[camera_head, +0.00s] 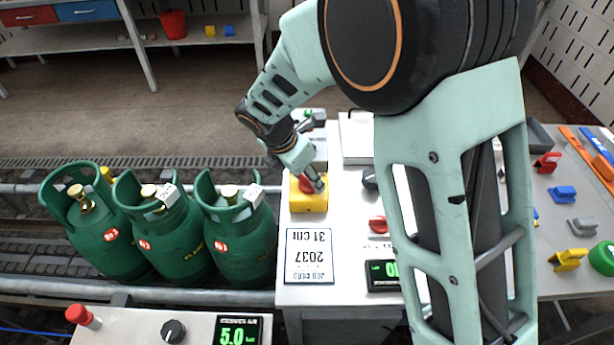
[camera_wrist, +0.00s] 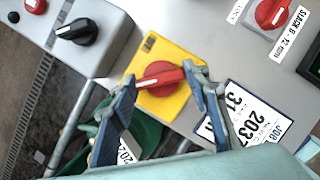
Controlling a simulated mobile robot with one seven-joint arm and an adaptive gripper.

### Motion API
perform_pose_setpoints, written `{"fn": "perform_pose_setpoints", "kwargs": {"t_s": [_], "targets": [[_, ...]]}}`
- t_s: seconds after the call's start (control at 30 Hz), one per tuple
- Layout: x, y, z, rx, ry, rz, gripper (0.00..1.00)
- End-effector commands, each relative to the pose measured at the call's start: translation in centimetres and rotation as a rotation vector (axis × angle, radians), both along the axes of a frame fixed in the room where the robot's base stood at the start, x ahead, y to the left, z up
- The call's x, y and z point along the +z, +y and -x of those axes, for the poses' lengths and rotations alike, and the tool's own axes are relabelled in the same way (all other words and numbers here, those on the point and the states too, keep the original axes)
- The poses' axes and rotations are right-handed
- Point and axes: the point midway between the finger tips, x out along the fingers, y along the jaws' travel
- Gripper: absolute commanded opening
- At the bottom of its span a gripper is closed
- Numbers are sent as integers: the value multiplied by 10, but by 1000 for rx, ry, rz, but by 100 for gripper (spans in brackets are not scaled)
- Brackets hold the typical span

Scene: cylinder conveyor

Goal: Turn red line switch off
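The red line switch is a yellow box (camera_head: 309,203) with a red rotary knob (camera_wrist: 162,78) on top. It sits near the left edge of the light grey table. In the wrist view the knob's bar lies nearly level, with its right end slightly higher. My gripper (camera_head: 306,183) is above the box. In the wrist view my gripper (camera_wrist: 160,76) has its fingers apart, one near each end of the knob's bar. I cannot tell whether they touch it. In the head view my gripper partly hides the knob.
Green gas cylinders (camera_head: 237,240) stand left of the table on a conveyor. A grey box with a black knob (camera_wrist: 76,31) is beside the switch. Another red knob (camera_head: 377,224), a 2037 sign (camera_head: 310,255) and a display (camera_head: 382,275) lie close by.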

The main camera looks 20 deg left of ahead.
Motion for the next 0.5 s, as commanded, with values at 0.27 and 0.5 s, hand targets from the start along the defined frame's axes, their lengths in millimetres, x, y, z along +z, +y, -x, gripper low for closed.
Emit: {"fn": "perform_pose_setpoints", "kwargs": {"t_s": [0.27,0.5], "targets": [[0,0,0,-2,0,0,19],[1,1,-1,-54,0,-1,19]]}}
